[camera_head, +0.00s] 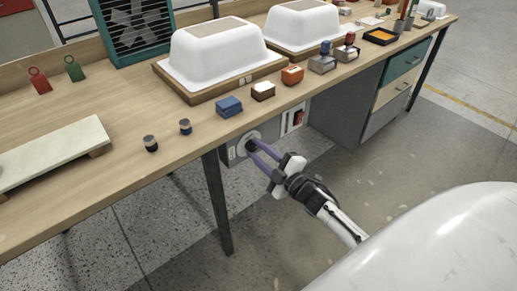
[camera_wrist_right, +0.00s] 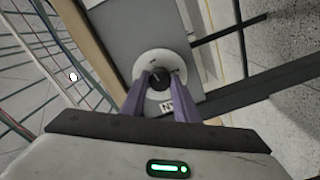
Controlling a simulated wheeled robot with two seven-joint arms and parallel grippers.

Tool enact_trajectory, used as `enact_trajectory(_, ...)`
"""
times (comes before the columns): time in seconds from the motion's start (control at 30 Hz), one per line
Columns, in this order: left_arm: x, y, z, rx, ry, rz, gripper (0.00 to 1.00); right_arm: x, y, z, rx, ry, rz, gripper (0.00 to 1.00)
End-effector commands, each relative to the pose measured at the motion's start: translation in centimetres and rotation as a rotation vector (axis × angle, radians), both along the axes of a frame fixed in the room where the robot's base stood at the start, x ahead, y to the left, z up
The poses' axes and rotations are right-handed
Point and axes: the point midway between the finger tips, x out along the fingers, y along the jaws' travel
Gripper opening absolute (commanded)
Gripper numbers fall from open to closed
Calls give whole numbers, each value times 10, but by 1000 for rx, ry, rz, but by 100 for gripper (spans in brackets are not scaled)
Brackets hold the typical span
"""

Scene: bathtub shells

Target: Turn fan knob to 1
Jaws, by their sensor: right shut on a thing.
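The fan knob (camera_head: 252,145) is a dark knob on a pale round dial, on a grey control box (camera_head: 274,143) under the table's front edge. My right gripper (camera_head: 257,148) reaches it from the front right, with its purple fingers shut on the knob. In the right wrist view the knob (camera_wrist_right: 159,79) sits between the fingertips on the pale dial (camera_wrist_right: 165,61), which has small dark marks. The fingers hide part of the knob, and I cannot read which number it points to. A teal fan (camera_head: 130,25) stands at the table's back. My left gripper is not in view.
A table leg (camera_head: 218,203) stands just left of the box. White tub shells (camera_head: 214,57), small blocks and stamps sit on the wooden table (camera_head: 95,150) above. Drawers (camera_head: 388,93) are to the right.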

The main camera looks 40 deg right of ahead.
Motion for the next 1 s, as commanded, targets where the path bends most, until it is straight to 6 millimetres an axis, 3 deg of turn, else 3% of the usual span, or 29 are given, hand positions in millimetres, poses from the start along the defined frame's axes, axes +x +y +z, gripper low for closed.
enact_trajectory(0.3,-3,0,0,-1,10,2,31,0,0,0,108,10,0,5)
enact_trajectory(0.8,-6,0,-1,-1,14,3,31,0,0,-1,126,11,0,5)
enact_trajectory(0.83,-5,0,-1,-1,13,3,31,0,0,-1,126,11,0,29)
enact_trajectory(0.93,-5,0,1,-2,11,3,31,0,0,-1,125,11,0,46)
enact_trajectory(1.0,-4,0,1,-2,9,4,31,0,0,-1,125,11,0,46)
